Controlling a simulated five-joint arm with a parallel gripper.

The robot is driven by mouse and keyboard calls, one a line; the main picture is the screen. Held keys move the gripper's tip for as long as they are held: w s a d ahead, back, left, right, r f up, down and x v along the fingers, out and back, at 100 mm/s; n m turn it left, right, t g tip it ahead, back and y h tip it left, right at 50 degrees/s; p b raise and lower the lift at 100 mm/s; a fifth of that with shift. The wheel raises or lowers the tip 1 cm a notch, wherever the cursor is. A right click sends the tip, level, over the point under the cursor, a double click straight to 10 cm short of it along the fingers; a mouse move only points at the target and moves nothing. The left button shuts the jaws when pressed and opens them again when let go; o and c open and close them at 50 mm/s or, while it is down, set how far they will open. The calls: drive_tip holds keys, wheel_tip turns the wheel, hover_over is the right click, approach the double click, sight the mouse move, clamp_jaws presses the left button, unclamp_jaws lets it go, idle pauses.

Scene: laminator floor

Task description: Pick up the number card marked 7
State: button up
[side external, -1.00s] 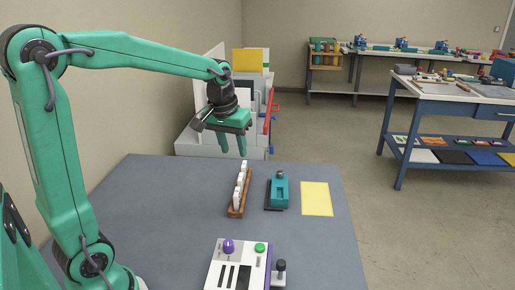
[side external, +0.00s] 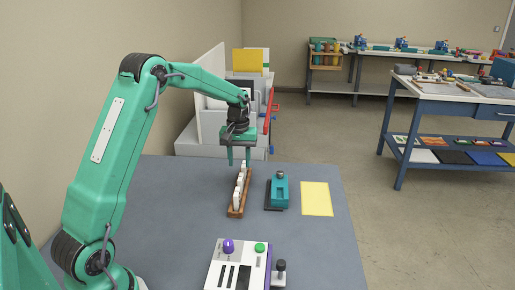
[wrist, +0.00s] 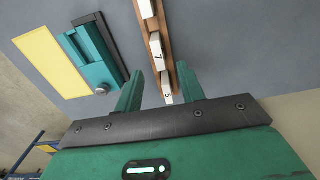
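My gripper (side external: 239,161) is open, pointing down over the far end of the rack. In the wrist view its fingertips (wrist: 160,71) lie either side of the row, around the 7 and 5. No card is held.
A teal device (side external: 279,189) on a dark base stands just right of the rack. A yellow sheet (side external: 316,198) lies further right. A white control box (side external: 236,265) with knobs is at the front. White machinery (side external: 198,140) stands behind the table. The table's left side is clear.

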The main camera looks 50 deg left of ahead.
sight(241, 176)
drive_tip(key=shift+f, duration=1.3)
drive_tip(key=shift+f, duration=0.1)
drive_tip(key=shift+d+f, duration=0.1)
drive_tip(key=shift+f, duration=2.4)
drive_tip(key=shift+c, duration=0.2)
clamp_jaws()
